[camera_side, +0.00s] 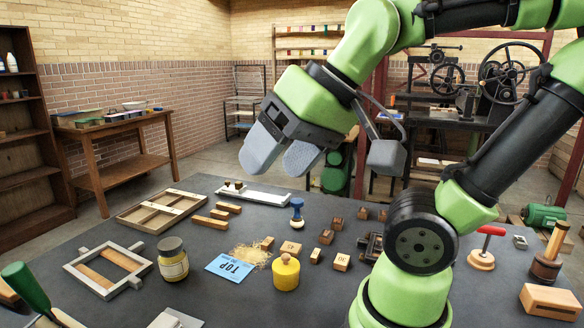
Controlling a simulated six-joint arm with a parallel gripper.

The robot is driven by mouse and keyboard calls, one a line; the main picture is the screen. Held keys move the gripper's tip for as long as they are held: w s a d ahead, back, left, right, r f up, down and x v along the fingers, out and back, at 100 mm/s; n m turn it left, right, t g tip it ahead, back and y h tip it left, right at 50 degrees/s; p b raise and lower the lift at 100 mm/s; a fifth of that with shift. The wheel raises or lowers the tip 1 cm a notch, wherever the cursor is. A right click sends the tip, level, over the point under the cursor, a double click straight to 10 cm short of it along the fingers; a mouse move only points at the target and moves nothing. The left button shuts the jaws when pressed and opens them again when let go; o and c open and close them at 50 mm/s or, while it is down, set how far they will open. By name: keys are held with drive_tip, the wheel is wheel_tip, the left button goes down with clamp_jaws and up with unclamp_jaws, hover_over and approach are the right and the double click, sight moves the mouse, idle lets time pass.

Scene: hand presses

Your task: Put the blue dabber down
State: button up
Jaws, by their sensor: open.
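The blue dabber (297,213) stands upright on the dark table, near the middle, with its wide end down. My gripper (279,158) is above it and up to the left in the picture, clear of it. The two grey fingers are apart with nothing between them. Nothing hides the dabber.
A jar (173,260) and wooden frames (107,270) are at left. A white tray (262,194) lies behind. Bare table shows between the things.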

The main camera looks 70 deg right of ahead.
drive_tip(key=shift+s+a+f, duration=0.2)
drive_tip(key=shift+s+f, duration=0.1)
drive_tip(key=shift+s, duration=0.15)
drive_tip(key=shift+s+a+f, duration=0.2)
drive_tip(key=shift+s+f, duration=0.05)
drive_tip(key=shift+s, duration=0.15)
